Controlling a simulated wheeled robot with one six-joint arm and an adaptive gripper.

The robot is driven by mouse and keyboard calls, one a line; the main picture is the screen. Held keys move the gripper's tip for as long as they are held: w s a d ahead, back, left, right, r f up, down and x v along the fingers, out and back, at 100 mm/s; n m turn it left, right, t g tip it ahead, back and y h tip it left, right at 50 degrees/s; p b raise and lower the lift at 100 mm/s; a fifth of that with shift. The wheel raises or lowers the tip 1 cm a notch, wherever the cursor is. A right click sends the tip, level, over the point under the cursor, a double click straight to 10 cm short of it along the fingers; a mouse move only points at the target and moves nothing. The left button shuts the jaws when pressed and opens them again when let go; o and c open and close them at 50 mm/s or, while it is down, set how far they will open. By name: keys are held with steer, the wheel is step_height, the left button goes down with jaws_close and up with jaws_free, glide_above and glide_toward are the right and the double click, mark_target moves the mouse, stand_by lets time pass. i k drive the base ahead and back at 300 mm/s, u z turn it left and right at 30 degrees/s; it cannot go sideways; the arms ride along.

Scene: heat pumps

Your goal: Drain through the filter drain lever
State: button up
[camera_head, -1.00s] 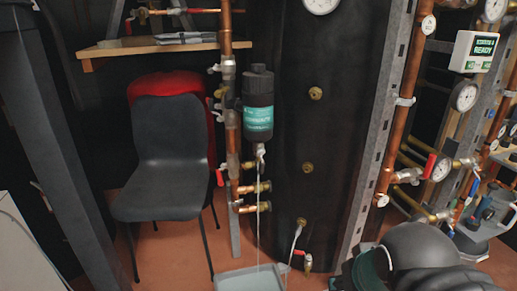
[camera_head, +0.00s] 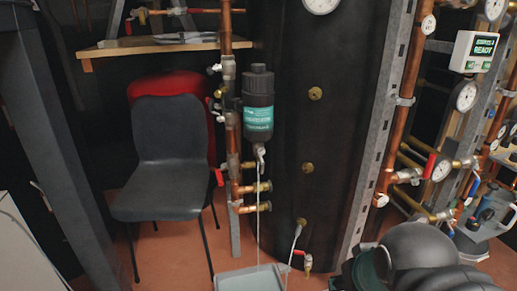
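The filter (camera_head: 258,105) is a black canister with a teal label, upright beside the copper pipe. A small pale drain fitting (camera_head: 260,151) sits at its bottom; the position of its lever is too small to tell. A thin pale line (camera_head: 257,215), hose or water, runs from there down to a grey container (camera_head: 250,281) on the floor. Part of my dark arm fills the lower right corner. My gripper's fingertips are not in view, and nothing of mine touches the filter.
A second pale line (camera_head: 295,243) drops from a brass fitting (camera_head: 301,223) on the black tank (camera_head: 310,150) toward the container. A red-handled valve (camera_head: 304,258) is low on the tank. A dark chair (camera_head: 170,150) stands left of the pipes. Gauges and pipes crowd the right.

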mark_target(261, 151)
steer(key=u, duration=2.3)
steer(key=k, duration=1.3)
steer(key=z, duration=1.6)
steer(key=i, duration=0.5)
steer(key=z, duration=0.1)
